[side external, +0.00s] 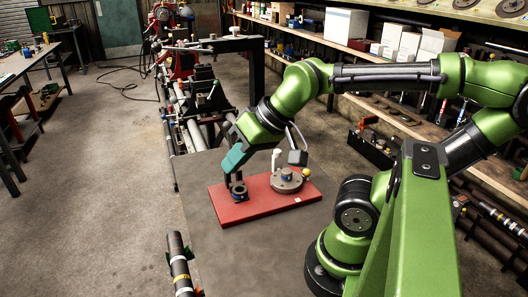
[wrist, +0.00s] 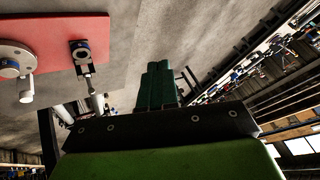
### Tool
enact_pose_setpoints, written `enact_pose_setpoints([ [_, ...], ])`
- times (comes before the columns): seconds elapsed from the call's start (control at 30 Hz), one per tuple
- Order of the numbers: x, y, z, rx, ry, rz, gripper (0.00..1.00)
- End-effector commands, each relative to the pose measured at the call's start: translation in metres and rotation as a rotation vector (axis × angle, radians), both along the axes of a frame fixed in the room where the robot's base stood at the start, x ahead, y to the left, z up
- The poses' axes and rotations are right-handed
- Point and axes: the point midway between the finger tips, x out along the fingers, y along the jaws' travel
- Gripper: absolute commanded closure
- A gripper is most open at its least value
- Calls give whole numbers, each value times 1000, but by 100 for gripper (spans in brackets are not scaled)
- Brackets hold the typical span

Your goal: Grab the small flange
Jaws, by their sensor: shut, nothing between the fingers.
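In the wrist view the small flange (wrist: 80,50) is at upper left, to the left of my fingers. My gripper (side external: 229,178) is beside and above it in the side view, with teal and dark parts. In the wrist view my gripper (wrist: 158,70) shows dark green fingers together with nothing held. The exact gap to the small flange is hard to judge.
A larger round grey flange (side external: 287,181) with a raised white part sits on the board's right half. The board lies on a grey table (side external: 260,255). A dark cylindrical tool (side external: 181,266) stands at the front left. Lathe machinery (side external: 203,95) lies behind.

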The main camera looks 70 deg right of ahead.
Motion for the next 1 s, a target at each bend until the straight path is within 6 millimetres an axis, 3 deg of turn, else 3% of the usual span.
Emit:
enact_pose_setpoints([
  [0.4, 0, 0, 0, 1, 0, -1, 98],
  [0.8, 0, 0, 0, 1, 0, -1, 37],
  [1.0, 0, 0, 0, 1, 0, -1, 35],
])
